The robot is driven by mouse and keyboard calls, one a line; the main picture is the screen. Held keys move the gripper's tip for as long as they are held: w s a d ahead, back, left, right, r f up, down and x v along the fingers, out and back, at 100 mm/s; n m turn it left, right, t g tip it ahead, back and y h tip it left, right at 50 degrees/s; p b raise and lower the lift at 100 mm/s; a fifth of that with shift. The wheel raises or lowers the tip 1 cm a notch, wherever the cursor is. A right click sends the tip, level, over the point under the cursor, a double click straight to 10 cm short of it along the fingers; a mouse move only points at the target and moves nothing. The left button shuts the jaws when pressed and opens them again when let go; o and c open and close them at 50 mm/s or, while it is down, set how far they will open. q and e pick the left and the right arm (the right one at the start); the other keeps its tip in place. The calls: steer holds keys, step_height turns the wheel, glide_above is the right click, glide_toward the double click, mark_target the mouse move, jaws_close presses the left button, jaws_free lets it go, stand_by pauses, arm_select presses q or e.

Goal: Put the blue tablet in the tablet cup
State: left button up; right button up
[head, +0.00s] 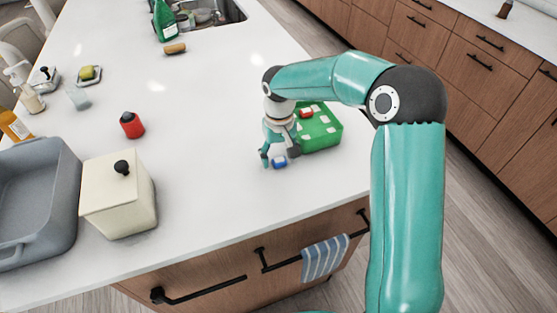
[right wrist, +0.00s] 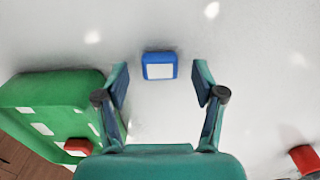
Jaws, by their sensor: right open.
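The blue tablet (head: 280,161) lies on the white island top near its front edge. It has a pale face and shows in the right wrist view (right wrist: 159,66) just past and midway between the fingertips. My right gripper (head: 279,155) is open and empty, pointing down at the tablet, one finger to each side; in the wrist view its fingers (right wrist: 160,80) are well apart. A green box with white squares (head: 322,132) stands beside the gripper, with a red block (head: 306,113) at it. I cannot tell for certain which thing is the tablet cup. My left gripper is out of view.
A small red container with a dark top (head: 131,125) stands to the left. A cream lidded box (head: 117,205) and a grey basin (head: 35,195) are at the left front. A sink (head: 215,12) is at the back. The countertop between is clear.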

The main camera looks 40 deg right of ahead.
steer(key=shift+f, duration=0.45)
steer(key=shift+c, duration=0.4)
steer(key=c, duration=0.9)
steer(key=shift+r, duration=0.15)
